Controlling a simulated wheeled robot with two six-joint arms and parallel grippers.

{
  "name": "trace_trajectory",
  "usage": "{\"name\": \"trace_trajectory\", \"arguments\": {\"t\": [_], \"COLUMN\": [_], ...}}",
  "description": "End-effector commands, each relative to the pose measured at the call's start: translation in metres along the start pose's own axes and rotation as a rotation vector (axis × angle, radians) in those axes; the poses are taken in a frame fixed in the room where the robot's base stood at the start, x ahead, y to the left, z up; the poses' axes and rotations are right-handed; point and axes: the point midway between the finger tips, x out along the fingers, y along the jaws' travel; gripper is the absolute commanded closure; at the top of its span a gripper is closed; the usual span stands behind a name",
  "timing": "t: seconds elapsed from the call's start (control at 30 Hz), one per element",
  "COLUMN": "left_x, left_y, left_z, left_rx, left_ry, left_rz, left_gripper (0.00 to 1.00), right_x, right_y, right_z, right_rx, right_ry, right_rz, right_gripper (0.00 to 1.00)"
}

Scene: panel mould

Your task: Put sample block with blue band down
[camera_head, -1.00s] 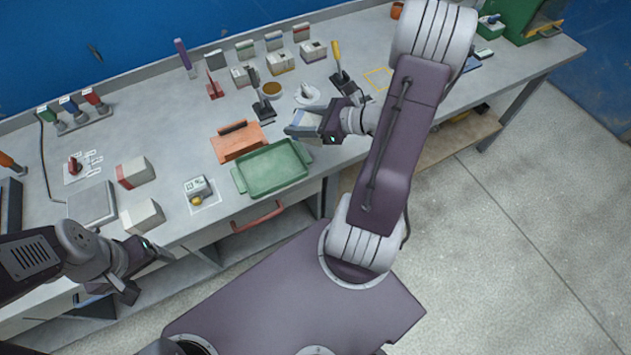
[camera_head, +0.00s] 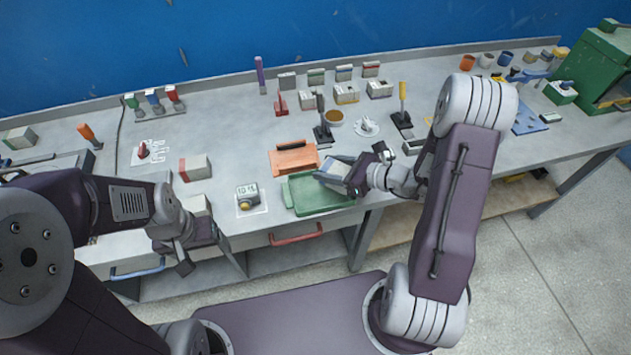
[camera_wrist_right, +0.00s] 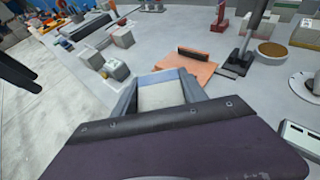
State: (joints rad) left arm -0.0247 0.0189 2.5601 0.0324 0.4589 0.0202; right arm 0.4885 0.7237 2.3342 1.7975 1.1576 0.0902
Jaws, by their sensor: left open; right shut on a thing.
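My right gripper (camera_head: 345,175) is shut on the sample block (camera_head: 338,169), over the right end of the green tray (camera_head: 296,211). I cannot tell whether block and tray touch. In the right wrist view, the pale block (camera_wrist_right: 160,94) sits between the two grey fingers of my right gripper (camera_wrist_right: 158,92), with a bluish strip along its far part. The tray is not clearly seen there. My left gripper (camera_head: 203,258) is open and empty near the front edge of the bench, by a pale block (camera_head: 197,206).
An orange board (camera_head: 293,158) with a dark bar lies behind the tray. A black stand (camera_head: 323,134) and a brown round dish (camera_head: 334,117) are behind. Several blocks line the back.

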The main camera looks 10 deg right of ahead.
Motion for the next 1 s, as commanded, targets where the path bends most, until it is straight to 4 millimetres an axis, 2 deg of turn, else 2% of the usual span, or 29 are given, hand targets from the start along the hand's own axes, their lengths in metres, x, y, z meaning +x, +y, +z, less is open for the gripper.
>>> {"name": "trace_trajectory", "arguments": {"t": [0.03,0.1,0.23,0.37,0.6,1.0], "left_x": [0.0,-0.001,-0.001,-0.001,-0.002,0.004], "left_y": [0.0,0.0,0.0,0.0,0.0,0.0], "left_z": [0.0,0.0,0.0,0.0,0.0,0.0], "left_rx": [0.0,0.0,0.0,0.0,0.0,0.0], "left_ry": [0.0,0.0,0.0,0.0,0.0,0.0], "left_rz": [0.0,0.0,0.0,0.0,0.0,0.0], "left_gripper": [0.22,0.22,0.22,0.22,0.22,0.22], "right_x": [0.015,0.031,0.048,0.051,0.065,0.068], "right_y": [0.005,0.008,0.009,0.009,0.009,0.009], "right_z": [-0.002,-0.005,-0.007,-0.008,-0.042,-0.049], "right_rx": [-0.001,-0.001,-0.001,-0.001,0.002,-0.001], "right_ry": [-0.001,0.0,-0.002,-0.002,-0.001,-0.002], "right_rz": [0.009,0.006,0.002,-0.002,-0.001,-0.002], "right_gripper": [1.0,1.0,1.0,1.0,1.0,1.0]}}
